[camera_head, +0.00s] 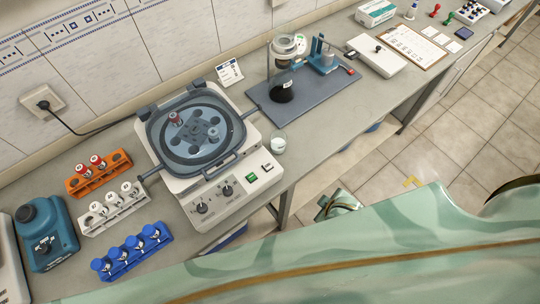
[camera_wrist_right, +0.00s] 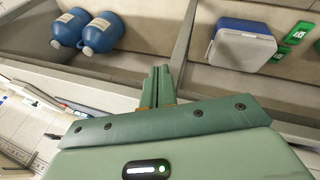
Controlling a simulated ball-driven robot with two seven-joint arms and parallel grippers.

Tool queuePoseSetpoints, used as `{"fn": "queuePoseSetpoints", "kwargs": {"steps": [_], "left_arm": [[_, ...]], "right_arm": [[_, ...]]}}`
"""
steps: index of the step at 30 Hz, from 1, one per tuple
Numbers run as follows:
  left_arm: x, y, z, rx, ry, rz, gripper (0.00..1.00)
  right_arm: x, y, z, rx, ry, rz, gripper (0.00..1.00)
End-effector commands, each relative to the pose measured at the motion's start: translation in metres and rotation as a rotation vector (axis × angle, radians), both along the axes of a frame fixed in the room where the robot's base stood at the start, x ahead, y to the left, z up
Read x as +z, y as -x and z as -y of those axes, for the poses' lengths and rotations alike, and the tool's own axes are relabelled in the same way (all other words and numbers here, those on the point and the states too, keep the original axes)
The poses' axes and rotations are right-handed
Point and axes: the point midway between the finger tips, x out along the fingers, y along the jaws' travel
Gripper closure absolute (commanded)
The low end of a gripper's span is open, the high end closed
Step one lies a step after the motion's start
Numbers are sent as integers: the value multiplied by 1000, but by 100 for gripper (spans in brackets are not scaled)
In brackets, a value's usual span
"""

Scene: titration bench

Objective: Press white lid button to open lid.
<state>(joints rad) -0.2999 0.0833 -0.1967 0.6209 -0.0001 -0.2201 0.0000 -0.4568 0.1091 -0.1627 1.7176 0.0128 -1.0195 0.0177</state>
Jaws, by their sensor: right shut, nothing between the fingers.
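The centrifuge (camera_head: 211,204) stands on the bench in the head view. Its grey-framed clear lid (camera_head: 235,150) looks shut, and the rotor with a red-capped tube shows through it. The white lid button (camera_head: 267,167) is on the right of the front panel, beside a green switch (camera_head: 251,177) and two black knobs. My right gripper (camera_wrist_right: 158,84) is shut and empty in the right wrist view. It is in front of the bench's lower shelf, away from the button. My left gripper is not in view.
Orange (camera_head: 99,174), white (camera_head: 115,209) and blue (camera_head: 136,254) tube racks stand left of the centrifuge. Blue bottles (camera_wrist_right: 101,33) and a blue-white box (camera_wrist_right: 241,45) are on the lower shelf.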

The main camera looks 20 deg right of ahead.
Motion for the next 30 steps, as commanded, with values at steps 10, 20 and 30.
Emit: {"fn": "queuePoseSetpoints", "kwargs": {"steps": [10,20,30], "left_arm": [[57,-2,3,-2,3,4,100],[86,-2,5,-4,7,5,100],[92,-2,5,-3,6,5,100]], "right_arm": [[171,-56,-26,-18,-76,190,100],[259,-97,-149,-116,-658,226,100],[203,-115,-181,-1076,-1244,-453,100]]}}
